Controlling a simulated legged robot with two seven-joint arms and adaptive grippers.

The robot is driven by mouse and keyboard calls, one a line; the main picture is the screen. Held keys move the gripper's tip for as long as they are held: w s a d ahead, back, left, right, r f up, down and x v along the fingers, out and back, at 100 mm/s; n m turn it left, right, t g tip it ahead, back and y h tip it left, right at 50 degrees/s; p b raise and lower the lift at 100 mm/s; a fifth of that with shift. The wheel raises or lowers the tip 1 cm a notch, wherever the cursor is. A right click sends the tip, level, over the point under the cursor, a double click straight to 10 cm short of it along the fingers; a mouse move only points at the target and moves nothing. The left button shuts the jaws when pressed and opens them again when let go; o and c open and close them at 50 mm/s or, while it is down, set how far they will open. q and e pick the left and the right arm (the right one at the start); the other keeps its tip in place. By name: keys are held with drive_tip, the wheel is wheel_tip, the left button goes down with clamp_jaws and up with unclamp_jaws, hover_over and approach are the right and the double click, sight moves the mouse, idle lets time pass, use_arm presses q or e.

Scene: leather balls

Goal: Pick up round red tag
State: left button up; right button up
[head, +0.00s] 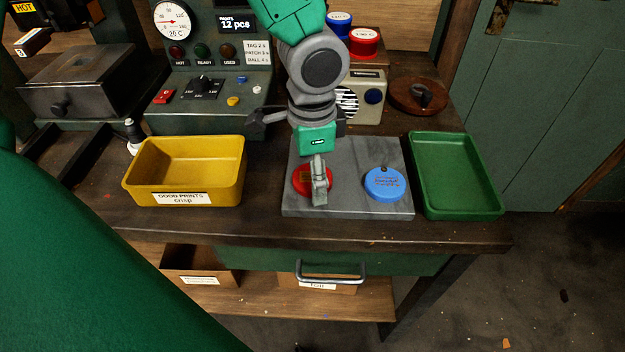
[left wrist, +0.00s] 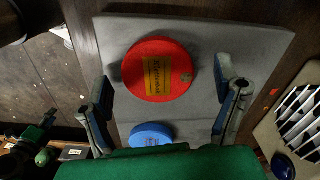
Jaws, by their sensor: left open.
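The round red tag (head: 299,183) lies flat on the left part of a grey stone slab (head: 350,208), partly hidden behind my left gripper (head: 319,184). In the left wrist view the red tag (left wrist: 143,69) shows a yellow label strip and a small eyelet. My left gripper (left wrist: 163,76) is open, with one finger on each side of the tag and visible space between fingers and tag. A round blue tag (head: 386,184) lies on the right part of the slab; it also shows in the left wrist view (left wrist: 151,135).
A yellow tray (head: 185,198) labelled "GOOD PRINTS" stands left of the slab, and an empty green tray (head: 457,177) stands right. A control panel (head: 210,118) and a speaker box (head: 362,98) stand behind. The bench's front edge is just before the slab.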

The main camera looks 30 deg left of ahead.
use_arm(q)
drive_tip(key=shift+f, duration=0.3)
drive_tip(key=shift+d+r, duration=0.1)
drive_tip(key=shift+d, duration=0.05)
drive_tip(key=c, duration=1.2)
drive_tip(key=shift+r, duration=0.1)
drive_tip(key=shift+c, duration=0.2)
